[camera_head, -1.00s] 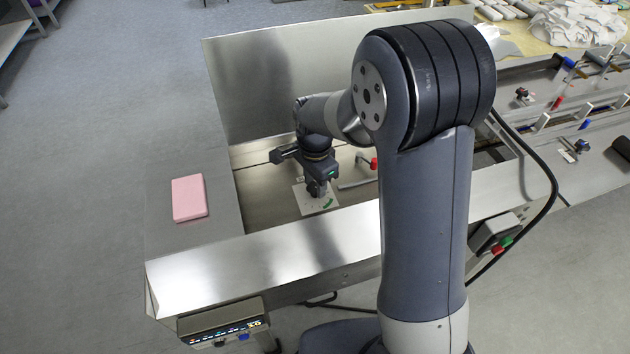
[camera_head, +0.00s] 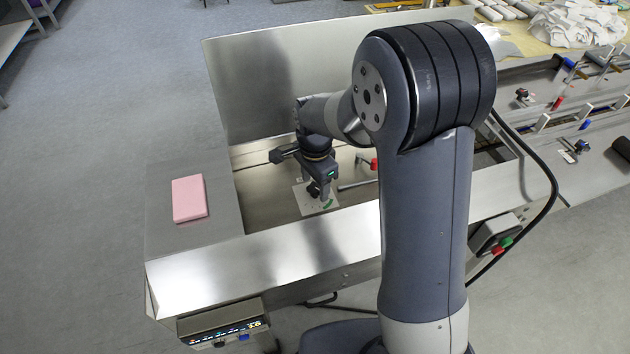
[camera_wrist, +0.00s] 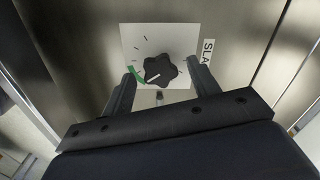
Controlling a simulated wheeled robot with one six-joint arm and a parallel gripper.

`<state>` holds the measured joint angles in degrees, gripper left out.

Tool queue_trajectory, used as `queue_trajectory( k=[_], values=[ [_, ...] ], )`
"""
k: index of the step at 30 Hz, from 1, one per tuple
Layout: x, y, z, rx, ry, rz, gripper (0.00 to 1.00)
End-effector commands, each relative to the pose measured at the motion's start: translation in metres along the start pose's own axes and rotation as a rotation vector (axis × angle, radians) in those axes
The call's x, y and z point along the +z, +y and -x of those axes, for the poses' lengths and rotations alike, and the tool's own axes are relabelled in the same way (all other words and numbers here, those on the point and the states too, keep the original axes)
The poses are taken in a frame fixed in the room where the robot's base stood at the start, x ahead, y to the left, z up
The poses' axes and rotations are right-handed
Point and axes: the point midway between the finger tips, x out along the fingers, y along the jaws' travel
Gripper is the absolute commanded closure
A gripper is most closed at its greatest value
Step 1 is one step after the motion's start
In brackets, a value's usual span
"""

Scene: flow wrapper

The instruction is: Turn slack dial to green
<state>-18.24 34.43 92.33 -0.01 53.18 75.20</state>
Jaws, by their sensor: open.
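The slack dial (camera_wrist: 160,71) is a black lobed knob on a white square plate (camera_wrist: 188,38), with a partly visible "SLA" label (camera_wrist: 208,50) beside it. A white pointer line on the knob points down-left, close to the green mark (camera_wrist: 136,75). I cannot tell exactly whether it lies on the green. My gripper (camera_wrist: 158,84) is open, with one finger on each side of the knob's lower part; contact is not clear. In the head view my gripper (camera_head: 318,190) is over the plate (camera_head: 303,203), and the green mark (camera_head: 328,203) shows beside it.
The plate sits in a metal trough behind a wide front rim (camera_head: 300,250). A red-handled lever (camera_head: 373,164) is just right of my gripper. A pink block (camera_head: 189,198) lies on the left ledge. A tall metal panel (camera_head: 290,80) stands behind.

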Motion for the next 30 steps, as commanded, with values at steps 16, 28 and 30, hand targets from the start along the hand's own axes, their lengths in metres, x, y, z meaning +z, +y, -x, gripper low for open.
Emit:
queue_trajectory(
  k=[16,28,30],
  values=[
    [0.0,-0.001,0.081,-0.004,0.001,0.0,0.43],
    [0.0,0.0,0.108,0.0,0.0,0.0,0.43],
    [0.0,0.0,0.108,0.0,0.0,0.0,0.43]
  ],
)
